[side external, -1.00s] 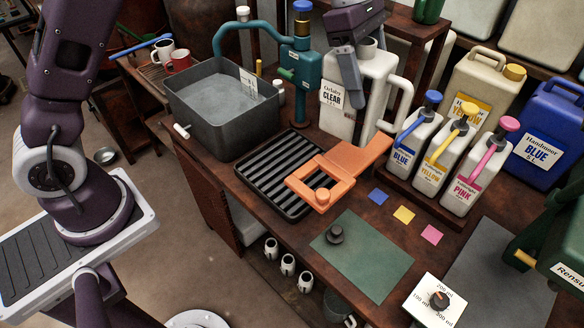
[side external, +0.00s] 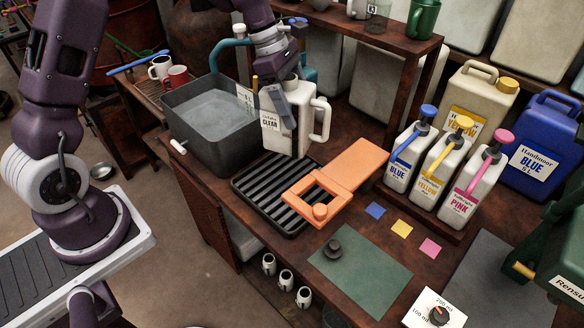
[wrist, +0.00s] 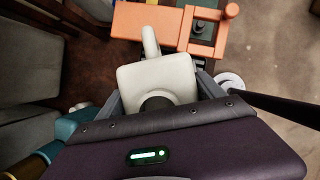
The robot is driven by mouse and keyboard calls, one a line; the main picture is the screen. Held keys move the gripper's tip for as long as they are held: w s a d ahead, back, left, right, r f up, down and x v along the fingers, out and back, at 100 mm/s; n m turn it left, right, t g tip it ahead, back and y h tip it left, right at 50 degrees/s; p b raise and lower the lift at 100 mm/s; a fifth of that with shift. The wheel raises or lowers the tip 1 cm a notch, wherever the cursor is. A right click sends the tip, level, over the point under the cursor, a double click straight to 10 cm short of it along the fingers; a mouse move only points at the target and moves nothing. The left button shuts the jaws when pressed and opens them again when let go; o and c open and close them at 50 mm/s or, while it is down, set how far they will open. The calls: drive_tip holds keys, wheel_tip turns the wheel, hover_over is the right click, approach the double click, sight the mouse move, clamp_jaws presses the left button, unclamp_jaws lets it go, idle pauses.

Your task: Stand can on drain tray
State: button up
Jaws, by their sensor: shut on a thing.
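The can is a white jug labelled CLEAR (side external: 301,140), upright or nearly so, with its handle to the right. My gripper (side external: 279,101) is shut on its upper part. In the wrist view the can (wrist: 150,75) sits between the two fingers, its handle pointing away from me. The drain tray (side external: 251,190) is black and ribbed, on the bench in front of the can. In the side view the can's base shows at the tray's far edge; I cannot tell whether it touches anything. The tray's surface at left is bare.
An orange bracket (side external: 352,172) lies over the tray's right part. A grey water basin (side external: 205,145) stands left of the can. Blue, yellow and pink pump bottles (side external: 432,165) stand right. A green mat (side external: 372,272) with a dark knob lies in front.

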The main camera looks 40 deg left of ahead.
sight(296, 152)
wheel_tip(296, 152, down, 14)
drive_tip(key=shift+f, duration=0.1)
drive_tip(key=o, duration=1.5)
drive_tip(key=shift+c, duration=0.2)
